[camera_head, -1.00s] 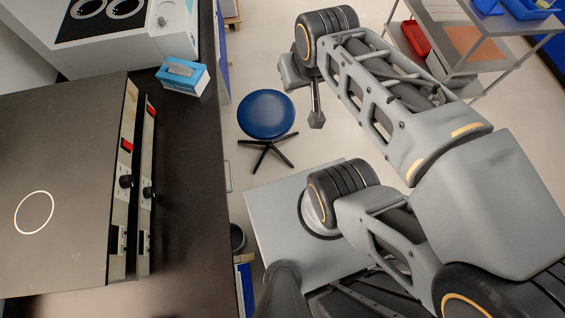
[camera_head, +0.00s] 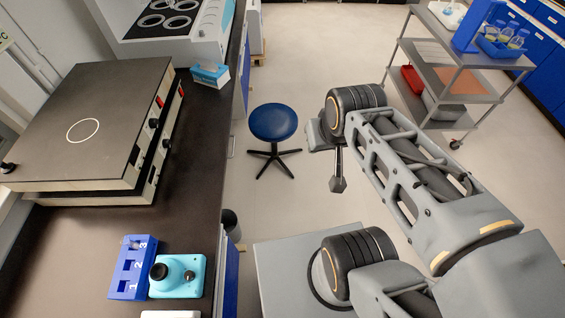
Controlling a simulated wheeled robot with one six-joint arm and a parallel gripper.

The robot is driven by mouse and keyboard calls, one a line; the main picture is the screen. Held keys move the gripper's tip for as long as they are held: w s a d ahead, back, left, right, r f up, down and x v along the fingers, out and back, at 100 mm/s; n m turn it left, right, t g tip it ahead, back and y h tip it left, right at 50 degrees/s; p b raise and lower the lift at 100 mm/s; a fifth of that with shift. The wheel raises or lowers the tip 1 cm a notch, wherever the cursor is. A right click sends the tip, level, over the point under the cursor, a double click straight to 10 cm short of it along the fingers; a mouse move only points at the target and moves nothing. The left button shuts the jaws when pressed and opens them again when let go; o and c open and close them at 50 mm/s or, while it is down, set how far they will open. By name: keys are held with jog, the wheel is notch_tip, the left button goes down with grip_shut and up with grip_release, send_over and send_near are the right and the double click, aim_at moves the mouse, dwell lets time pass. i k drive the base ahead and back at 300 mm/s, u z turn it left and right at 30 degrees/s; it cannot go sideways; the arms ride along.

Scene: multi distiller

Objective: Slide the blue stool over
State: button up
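The blue stool (camera_head: 273,122) stands on the floor between the dark counter and the shelf cart. It has a round blue seat and a black star-shaped base, and it is upright. My gripper (camera_head: 338,184) hangs from the end of my arm to the right of the stool, apart from it in the picture. Its fingers point down and look close together, but they are too small and edge-on to tell if they are open or shut. Nothing visible hangs from it.
The dark counter (camera_head: 196,190) runs along the left, bearing a hot plate box (camera_head: 90,110), a blue tissue box (camera_head: 210,75) and a blue numbered rack (camera_head: 131,268). A bin (camera_head: 230,222) stands by the counter. A metal cart (camera_head: 440,60) stands right. The floor (camera_head: 320,60) behind the stool is clear.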

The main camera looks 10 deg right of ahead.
aim_at(273, 122)
jog(key=z, duration=1.7)
jog(key=i, duration=3.2)
jog(key=u, duration=4.55)
